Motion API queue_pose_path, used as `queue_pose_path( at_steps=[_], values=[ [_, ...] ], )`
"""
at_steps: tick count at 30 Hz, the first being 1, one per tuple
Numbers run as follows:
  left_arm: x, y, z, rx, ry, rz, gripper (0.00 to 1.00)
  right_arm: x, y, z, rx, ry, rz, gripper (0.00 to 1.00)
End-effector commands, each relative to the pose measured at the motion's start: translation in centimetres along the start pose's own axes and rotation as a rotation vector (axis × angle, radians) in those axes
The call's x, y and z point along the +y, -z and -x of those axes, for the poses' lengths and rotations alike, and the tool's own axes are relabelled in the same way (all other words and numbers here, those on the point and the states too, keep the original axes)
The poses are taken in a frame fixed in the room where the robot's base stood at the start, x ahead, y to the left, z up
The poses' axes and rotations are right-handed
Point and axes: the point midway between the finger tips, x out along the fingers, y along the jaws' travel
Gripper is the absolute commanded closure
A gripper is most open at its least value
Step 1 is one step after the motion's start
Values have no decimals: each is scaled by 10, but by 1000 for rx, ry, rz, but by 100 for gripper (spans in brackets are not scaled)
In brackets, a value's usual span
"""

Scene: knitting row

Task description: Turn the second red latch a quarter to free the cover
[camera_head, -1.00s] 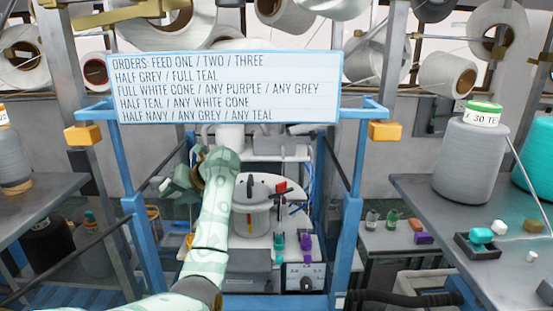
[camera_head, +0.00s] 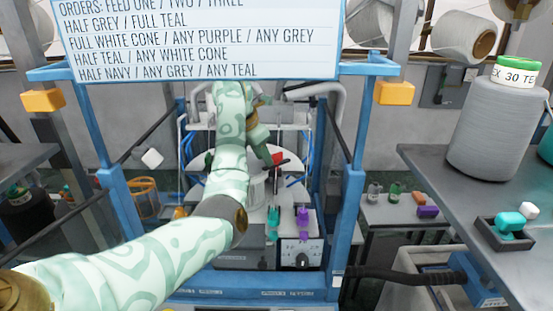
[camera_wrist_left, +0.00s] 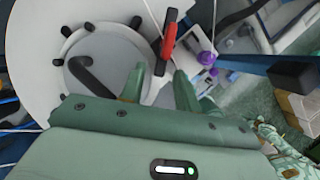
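A red latch (camera_head: 278,158) with dark ends stands at the right of the round cover in the head view; it also shows in the left wrist view (camera_wrist_left: 168,40). The pale grey round cover (camera_wrist_left: 112,50) with a dark curved handle sits on a white round plate (camera_wrist_left: 40,60). My left gripper (camera_head: 264,158) is beside the red latch in the head view. In the wrist view its two green fingers (camera_wrist_left: 158,72) are apart, and the latch's near end appears between their tips. Contact cannot be told. My arm hides much of the cover. My right gripper is out of view.
Blue frame posts (camera_head: 352,215) stand on both sides, and an order board (camera_head: 200,40) hangs above. Teal (camera_head: 273,222) and purple (camera_head: 303,222) parts stand in front of the plate. A side table (camera_head: 430,175) with a grey cone (camera_head: 495,130) is at the right.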

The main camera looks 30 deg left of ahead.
Motion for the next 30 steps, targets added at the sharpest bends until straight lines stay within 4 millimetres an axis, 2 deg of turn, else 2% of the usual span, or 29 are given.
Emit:
queue_pose_path(
  at_steps=[2,8,13,21,24,25,30],
  values=[
    [-2,-18,-5,-6,3,-5,68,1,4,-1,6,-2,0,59],
    [-1,-41,-14,-3,0,-2,68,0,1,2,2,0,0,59],
    [-1,-41,-25,-1,-1,1,68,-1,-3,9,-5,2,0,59],
    [0,-40,-27,-2,-2,1,68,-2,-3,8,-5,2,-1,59],
    [0,-40,-27,-2,-2,1,96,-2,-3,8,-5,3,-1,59],
    [0,-40,-27,-2,-2,1,100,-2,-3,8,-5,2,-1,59],
    [0,-40,-27,-1,-2,2,100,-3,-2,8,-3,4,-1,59]
  ],
)
